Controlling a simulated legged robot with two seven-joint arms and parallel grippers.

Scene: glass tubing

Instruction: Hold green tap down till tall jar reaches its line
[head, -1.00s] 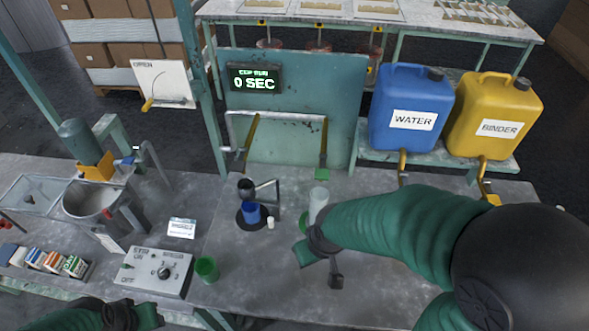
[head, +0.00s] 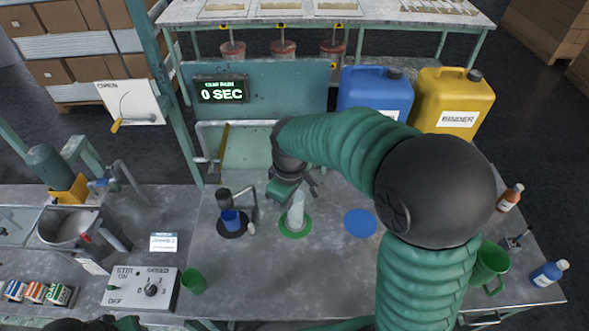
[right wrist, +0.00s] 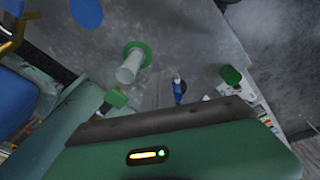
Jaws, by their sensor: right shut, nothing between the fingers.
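The tall jar (head: 296,214) is a pale, clear cylinder upright on a green disc (head: 294,234); it also shows in the right wrist view (right wrist: 128,70). Its line and any liquid are too small to make out. My right gripper (head: 297,190) is shut and empty, raised by the tap rail just above and behind the jar in the head view. The green tap (right wrist: 115,97) shows as a green block close to my gripper in the right wrist view. My left gripper (head: 128,324) is barely in view at the bottom edge.
A blue jug (head: 375,92) and yellow jug (head: 450,100) stand behind my right arm. The display (head: 222,90) reads 0 SEC.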

